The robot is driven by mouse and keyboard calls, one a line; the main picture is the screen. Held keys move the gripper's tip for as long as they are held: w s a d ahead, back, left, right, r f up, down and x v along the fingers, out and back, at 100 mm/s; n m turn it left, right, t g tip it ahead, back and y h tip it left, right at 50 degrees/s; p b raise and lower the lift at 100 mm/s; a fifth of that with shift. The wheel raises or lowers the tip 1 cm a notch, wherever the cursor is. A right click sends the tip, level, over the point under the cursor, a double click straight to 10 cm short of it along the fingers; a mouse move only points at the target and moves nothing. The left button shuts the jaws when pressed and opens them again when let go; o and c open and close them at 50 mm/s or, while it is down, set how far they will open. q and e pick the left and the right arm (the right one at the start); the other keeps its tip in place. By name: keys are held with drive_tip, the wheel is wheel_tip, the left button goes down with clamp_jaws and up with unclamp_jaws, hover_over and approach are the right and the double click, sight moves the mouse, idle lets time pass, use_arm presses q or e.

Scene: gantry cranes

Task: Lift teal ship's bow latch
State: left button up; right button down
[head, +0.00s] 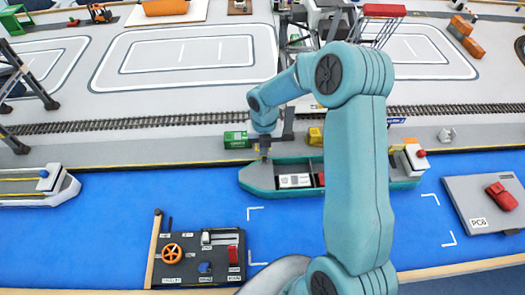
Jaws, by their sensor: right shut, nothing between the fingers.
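The teal ship (260,178) lies on the blue water strip along the quay, with its pointed bow at the left. A white block (294,181) and a red block sit in its hold. My right gripper (265,155) is shut and empty, pointing down at the far edge of the bow. I cannot tell whether it touches the ship. The bow latch is too small or hidden behind the gripper to make out. My right arm covers part of the ship's rear half. My left gripper is out of view.
A green container (237,140) and a yellow one (316,137) stand on the quay behind the ship. A control panel (195,263) is at the front left. A grey pad with a red item (502,196) is at the right. Another ship (38,186) lies at the left.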

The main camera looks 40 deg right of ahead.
drive_tip(key=shift+s+a+f+b, duration=1.05)
drive_tip(key=shift+s+f+b, duration=0.2)
drive_tip(key=shift+s, duration=0.05)
wheel_tip(320, 180, up, 10)
drive_tip(key=s+a+p, duration=0.2)
drive_tip(key=p, duration=0.6)
drive_tip(key=shift+s, duration=0.15)
drive_tip(key=shift+r, duration=0.1)
idle(0.6)
